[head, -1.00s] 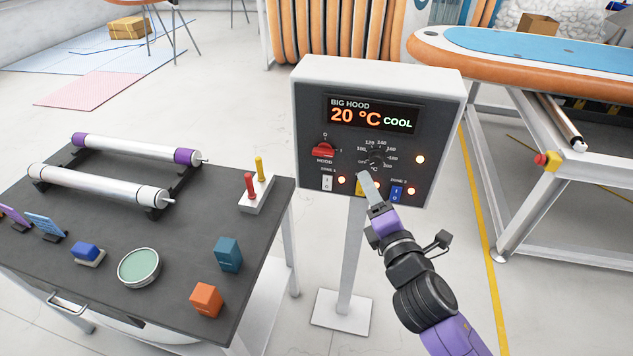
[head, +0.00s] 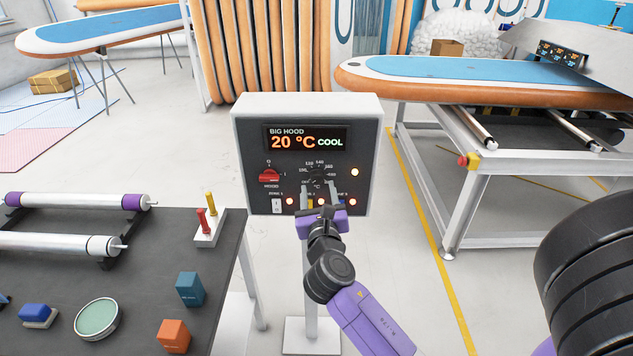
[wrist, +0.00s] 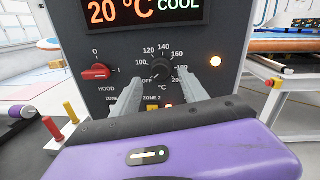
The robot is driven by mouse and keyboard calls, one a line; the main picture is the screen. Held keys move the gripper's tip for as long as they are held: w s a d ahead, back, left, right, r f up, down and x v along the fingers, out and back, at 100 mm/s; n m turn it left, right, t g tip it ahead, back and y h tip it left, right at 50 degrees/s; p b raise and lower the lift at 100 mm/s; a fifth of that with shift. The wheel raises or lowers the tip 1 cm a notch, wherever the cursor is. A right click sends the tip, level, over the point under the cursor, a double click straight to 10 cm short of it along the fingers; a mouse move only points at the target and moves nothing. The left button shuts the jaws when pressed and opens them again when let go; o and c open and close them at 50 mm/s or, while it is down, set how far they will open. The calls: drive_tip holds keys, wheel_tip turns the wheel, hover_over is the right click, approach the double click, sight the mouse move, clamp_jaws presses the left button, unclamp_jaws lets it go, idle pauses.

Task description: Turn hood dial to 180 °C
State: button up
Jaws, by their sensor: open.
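The black hood temperature dial (head: 317,174) is on the front of the grey control box (head: 240,150); it also shows in the wrist view (wrist: 160,70), ringed by numbers from 100 to 200. Its exact pointer position is too small to tell. The display (head: 305,139) reads BIG HOOD, 20 °C, COOL. My gripper (head: 319,187) is open and empty in front of the box. In the wrist view its two fingers (wrist: 168,88) point at the panel, spread to the left and right of the dial and slightly below it. Contact cannot be told.
A red HOOD switch (head: 270,175) sits left of the dial. Zone switches and lit lamps lie below, partly hidden by my gripper. A dark worktable (head: 140,300) stands at left. A frame with a red button (head: 468,161) and an orange-edged board (head: 480,82) stands at right.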

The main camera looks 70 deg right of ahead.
sight(317, 180)
drive_tip(key=shift+p+x, duration=0.3)
drive_tip(key=shift+x, duration=1.6)
clamp_jaws()
